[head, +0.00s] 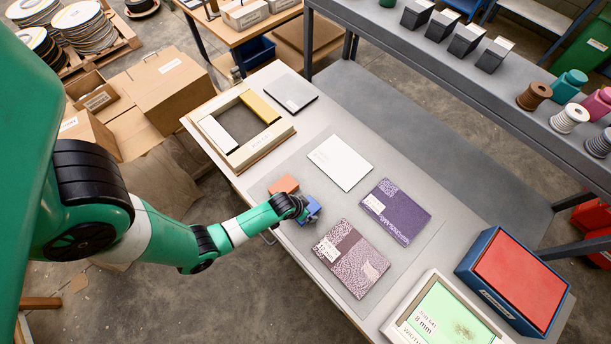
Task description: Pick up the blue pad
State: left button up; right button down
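A small blue block (313,207), which looks like the blue pad, is on the grey worktable (330,125) near its left edge. My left gripper (301,208) comes in from the left and is right at the block. The dark gripper end covers the block's left side. The fingers are too small and hidden to show whether they are closed on it or only beside it. I cannot tell whether the block rests on the mat or is lifted. My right gripper is not in view.
An orange-brown block (285,185) lies just behind the blue one. A white card (340,163), a purple book (394,211) and a patterned book (350,258) lie to the right. A wooden frame (238,128) is behind; a blue-sided red box (515,281) is front right.

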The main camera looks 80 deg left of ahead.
aim_at(309, 206)
pick_arm(q)
jog(key=shift+f, duration=0.2)
jog(key=c, duration=1.2)
jog(key=shift+c, duration=0.2)
notch_tip(309, 206, up, 5)
jog(key=p, duration=0.4)
jog(key=shift+d, duration=0.1)
jog(key=d+r+p, duration=0.1)
jog(key=s+d+r+p, duration=0.1)
jog(key=r+p, duration=0.1)
jog(key=d+r+p, duration=0.1)
jog(key=p, duration=0.1)
jog(key=shift+s+d+r, duration=0.15)
jog(key=shift+d+r, duration=0.15)
jog(key=shift+r, duration=0.1)
jog(key=s+d+r+p, duration=0.3)
jog(key=d+p, duration=0.3)
jog(key=d, duration=0.3)
jog(key=shift+d+r, duration=0.25)
jog(key=shift+r, duration=0.05)
